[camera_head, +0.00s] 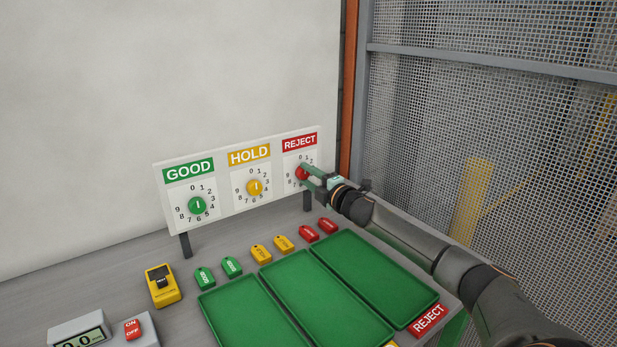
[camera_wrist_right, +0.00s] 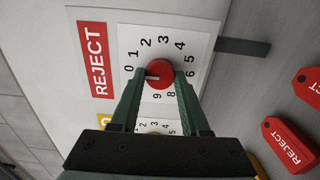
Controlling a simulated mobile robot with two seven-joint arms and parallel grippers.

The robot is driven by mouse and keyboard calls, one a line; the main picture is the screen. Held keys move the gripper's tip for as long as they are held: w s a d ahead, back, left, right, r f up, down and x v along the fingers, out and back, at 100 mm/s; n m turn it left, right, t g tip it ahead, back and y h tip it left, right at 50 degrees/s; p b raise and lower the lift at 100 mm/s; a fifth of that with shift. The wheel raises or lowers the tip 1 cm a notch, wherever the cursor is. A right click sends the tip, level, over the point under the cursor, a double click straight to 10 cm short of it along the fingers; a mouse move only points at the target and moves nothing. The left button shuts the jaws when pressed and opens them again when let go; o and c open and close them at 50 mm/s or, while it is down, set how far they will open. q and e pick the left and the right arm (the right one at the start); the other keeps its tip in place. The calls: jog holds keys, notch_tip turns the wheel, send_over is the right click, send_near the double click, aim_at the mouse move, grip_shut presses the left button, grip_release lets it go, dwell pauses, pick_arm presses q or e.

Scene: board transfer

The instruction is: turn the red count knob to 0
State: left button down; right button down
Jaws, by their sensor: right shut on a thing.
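The red count knob (camera_head: 301,173) is on the REJECT panel at the right end of the white sign board (camera_head: 236,212). In the right wrist view the red knob (camera_wrist_right: 160,72) sits in a ring of digits, and its pale pointer mark faces left, roughly toward the 0; the exact alignment is hard to tell. My right gripper (camera_head: 309,176) reaches in from the right and is shut on the knob. Its two green fingers (camera_wrist_right: 158,88) lie on either side of the knob. Part of the dial is hidden by the fingers. My left gripper is not in view.
The green GOOD knob (camera_head: 197,205) and yellow HOLD knob (camera_head: 255,187) are beside it. Several coloured tags and green trays (camera_head: 373,276) lie below the board. A yellow device (camera_head: 162,285) stands at left. A mesh fence (camera_head: 480,120) is at right.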

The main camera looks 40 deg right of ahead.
dwell(0.4)
jog(key=shift+c, duration=1.9)
grip_release()
jog(key=shift+s+f, duration=0.15)
jog(key=shift+s, duration=0.3)
jog(key=s+a+b, duration=0.1)
jog(key=s, duration=1)
jog(key=shift+s+a, duration=0.2)
jog(key=shift+s, duration=0.05)
